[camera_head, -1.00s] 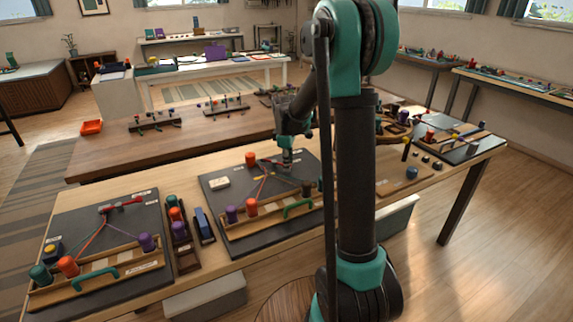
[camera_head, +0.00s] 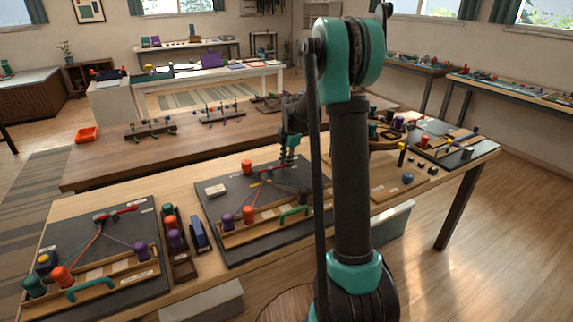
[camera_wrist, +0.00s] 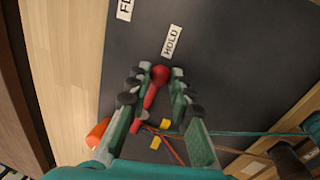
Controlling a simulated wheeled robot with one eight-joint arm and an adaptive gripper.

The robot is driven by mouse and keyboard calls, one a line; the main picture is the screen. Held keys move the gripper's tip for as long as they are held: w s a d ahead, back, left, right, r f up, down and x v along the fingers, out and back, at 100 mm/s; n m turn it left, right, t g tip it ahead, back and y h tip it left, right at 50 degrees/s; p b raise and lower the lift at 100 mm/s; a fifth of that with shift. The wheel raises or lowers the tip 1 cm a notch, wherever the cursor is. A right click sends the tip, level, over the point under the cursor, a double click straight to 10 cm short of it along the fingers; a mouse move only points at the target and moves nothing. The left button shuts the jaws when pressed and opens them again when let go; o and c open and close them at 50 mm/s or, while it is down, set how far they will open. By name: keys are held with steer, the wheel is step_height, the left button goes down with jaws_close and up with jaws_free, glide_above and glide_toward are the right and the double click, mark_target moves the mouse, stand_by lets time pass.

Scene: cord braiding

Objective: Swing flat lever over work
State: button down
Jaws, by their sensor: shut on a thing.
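My gripper (camera_wrist: 158,84) is shut on the round knob of a red lever (camera_wrist: 152,92) in the wrist view. The knob lies between the fingertips and the shaft runs back between the fingers, low over the dark board (camera_wrist: 225,55). A printed HOLD label (camera_wrist: 171,41) lies just beyond the knob. Small yellow pieces (camera_wrist: 155,143) and cords (camera_wrist: 225,133) show near the lever's other end. In the head view my gripper (camera_head: 286,165) is over the far part of the middle board (camera_head: 215,208), where it hides much of the lever.
A similar board (camera_head: 75,235) lies left.

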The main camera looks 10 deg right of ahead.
steer(key=shift+w+n, duration=0.35)
steer(key=shift+n, duration=0.35)
steer(key=shift+a, duration=0.1)
steer(key=c, duration=1.3)
jaws_free()
steer(key=shift+c, duration=0.2)
step_height(320, 180, up, 12)
steer(key=s+d, duration=0.1)
steer(key=s, duration=0.1)
steer(key=shift+d+f, duration=0.1)
